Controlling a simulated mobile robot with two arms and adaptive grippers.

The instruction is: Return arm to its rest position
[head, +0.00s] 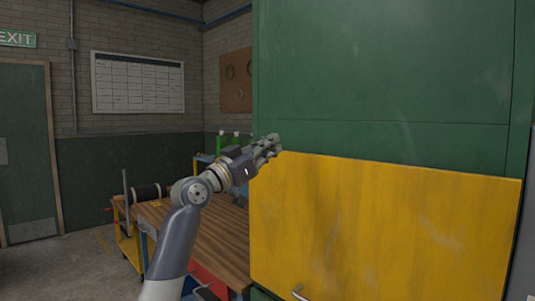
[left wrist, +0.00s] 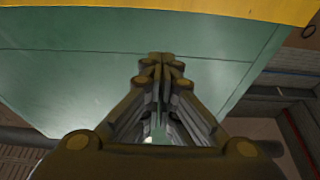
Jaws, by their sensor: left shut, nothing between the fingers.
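My left arm rises from the bottom of the head view, and its left gripper (head: 270,146) is up in front of the left edge of a tall green cabinet (head: 380,70). In the left wrist view the fingers of the left gripper (left wrist: 161,62) meet at their tips, shut with nothing between them. The green cabinet surface (left wrist: 85,75) lies behind the fingers there. Whether the gripper touches the cabinet I cannot tell. My right gripper is not in view.
A yellow panel (head: 385,225) with a handle (head: 299,293) covers the cabinet's lower front. A wooden workbench (head: 215,232) stands behind my left arm. A green door (head: 28,150) is at the far left, with open floor (head: 70,270) before it.

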